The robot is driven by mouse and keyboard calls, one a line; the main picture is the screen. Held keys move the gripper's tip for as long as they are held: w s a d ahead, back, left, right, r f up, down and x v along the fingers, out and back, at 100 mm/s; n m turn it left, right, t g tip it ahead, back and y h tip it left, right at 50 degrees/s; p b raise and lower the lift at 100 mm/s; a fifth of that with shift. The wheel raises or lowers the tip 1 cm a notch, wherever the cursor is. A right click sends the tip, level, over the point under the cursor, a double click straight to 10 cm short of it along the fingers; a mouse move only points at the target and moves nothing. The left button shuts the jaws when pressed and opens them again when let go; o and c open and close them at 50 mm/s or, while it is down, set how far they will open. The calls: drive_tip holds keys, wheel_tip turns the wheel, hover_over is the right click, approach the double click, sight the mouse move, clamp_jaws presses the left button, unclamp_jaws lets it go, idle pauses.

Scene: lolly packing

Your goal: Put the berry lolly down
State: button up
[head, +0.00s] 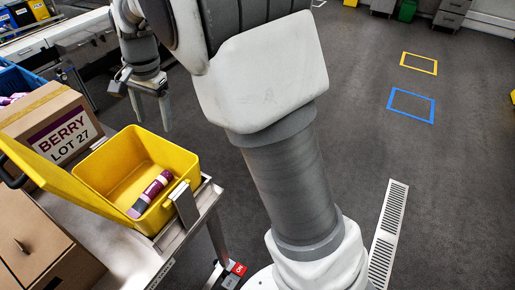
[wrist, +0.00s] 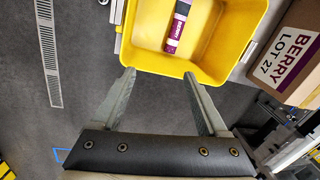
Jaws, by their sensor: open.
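The berry lolly (head: 152,194) is a purple wrapped bar with a pale band. It lies on the floor of the yellow bin (head: 118,146), near the bin's front right side, and nothing holds it. In the wrist view the lolly (wrist: 178,27) lies inside the yellow bin (wrist: 243,45). My gripper (head: 151,108) is open and empty, above and behind the bin in the head view. In the wrist view my gripper (wrist: 158,72) has its fingers spread wide, with their tips apart from the lolly and near the bin's edge.
The bin's yellow lid (head: 50,180) stands open on the left. A cardboard box labelled BERRY LOT 27 (head: 50,122) stands beside it, and another cardboard box (head: 35,240) is at the front left. The bin rests on a metal trolley (head: 200,205). Open floor (head: 330,100) lies to the right.

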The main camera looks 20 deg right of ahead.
drive_tip(key=s+d+r+n+t, duration=0.1)
drive_tip(key=s+d+r+n, duration=0.1)
drive_tip(key=s+d, duration=0.3)
drive_tip(key=s+d+r+n+t, duration=0.2)
drive_tip(key=s+d, duration=0.3)
drive_tip(key=s, duration=0.6)
drive_tip(key=s+d+r+n+t+h, duration=0.1)
drive_tip(key=s+d+n, duration=0.3)
drive_tip(key=s, duration=0.5)
drive_tip(key=shift+d+r+t, duration=0.3)
drive_tip(key=shift+d+r, duration=0.35)
drive_tip(key=shift+d, duration=0.2)
